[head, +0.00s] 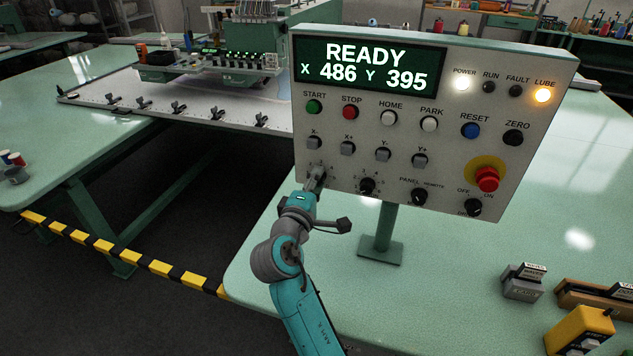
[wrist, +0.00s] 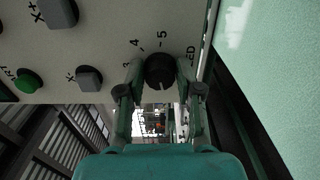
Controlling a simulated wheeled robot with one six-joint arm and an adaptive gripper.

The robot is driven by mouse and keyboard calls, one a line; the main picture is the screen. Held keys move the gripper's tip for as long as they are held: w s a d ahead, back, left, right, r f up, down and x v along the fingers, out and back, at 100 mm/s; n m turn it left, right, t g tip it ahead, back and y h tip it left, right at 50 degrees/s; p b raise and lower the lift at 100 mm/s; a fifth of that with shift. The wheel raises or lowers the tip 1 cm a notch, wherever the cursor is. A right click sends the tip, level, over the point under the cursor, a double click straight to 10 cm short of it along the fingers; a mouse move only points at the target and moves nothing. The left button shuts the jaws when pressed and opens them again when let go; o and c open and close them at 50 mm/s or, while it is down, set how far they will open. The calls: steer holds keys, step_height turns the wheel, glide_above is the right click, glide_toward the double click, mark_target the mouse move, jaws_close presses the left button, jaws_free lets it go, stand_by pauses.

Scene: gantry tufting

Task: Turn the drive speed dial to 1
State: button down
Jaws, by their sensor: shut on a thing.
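The drive speed dial (wrist: 160,70) is a round black knob on the control panel (head: 450,60). In the wrist view the numbers 3, 4 and 5 and the end of a label show around it; the other numbers are hidden. My gripper (head: 316,182) is at the panel's lower left corner, its two fingers on either side of the knob and shut on it. In the head view my gripper hides the dial. I cannot tell which number its pointer faces.
A second black dial (head: 367,186) sits just right of my gripper. The X- button (head: 314,142) is above it. The screen (head: 370,66) reads READY, and the red emergency stop (head: 486,179) is at the right. The panel stands on a green table (head: 440,290).

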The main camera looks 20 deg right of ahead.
steer(key=c, duration=0.7)
jaws_free()
steer(key=shift+c, duration=0.2)
steer(key=v, duration=1.2)
